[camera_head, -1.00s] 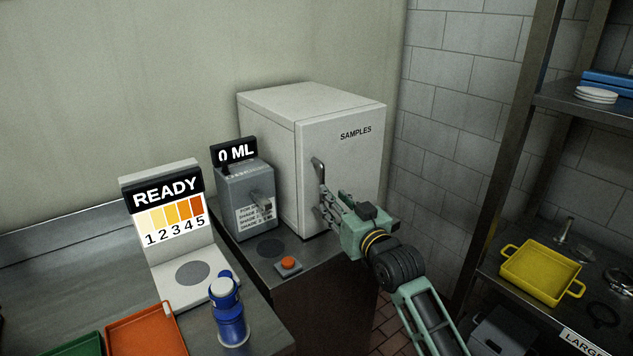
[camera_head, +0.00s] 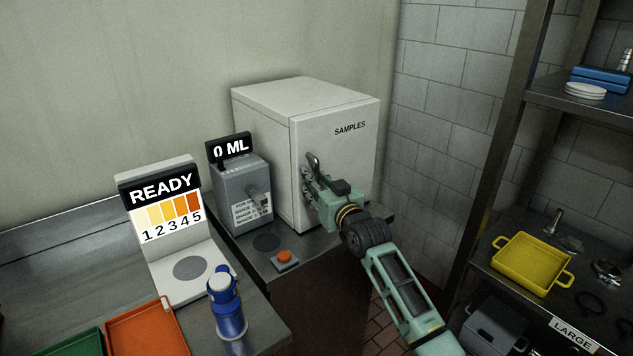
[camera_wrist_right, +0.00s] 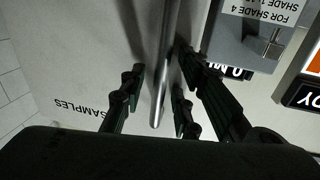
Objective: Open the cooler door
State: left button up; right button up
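The cooler is a white box marked SAMPLES (camera_head: 345,150), standing on the counter with its door shut. Its door handle (camera_head: 314,164) is a vertical metal bar near the door's left edge, and it also shows in the right wrist view (camera_wrist_right: 160,85). My right gripper (camera_head: 308,186) is at the handle, covering its lower part in the head view. In the right wrist view its dark fingers (camera_wrist_right: 160,92) are apart, with the bar between them and gaps visible on both sides. My left gripper is not in view.
A grey dispenser (camera_head: 240,190) with a 0 ML display stands close left of the cooler. An orange button (camera_head: 285,256) is on the counter in front. A blue bottle (camera_head: 229,310) stands nearer. A shelf rack with a yellow tray (camera_head: 531,262) is at right.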

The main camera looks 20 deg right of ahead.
grip_shut()
jog(key=shift+s, duration=0.1)
dwell(0.4)
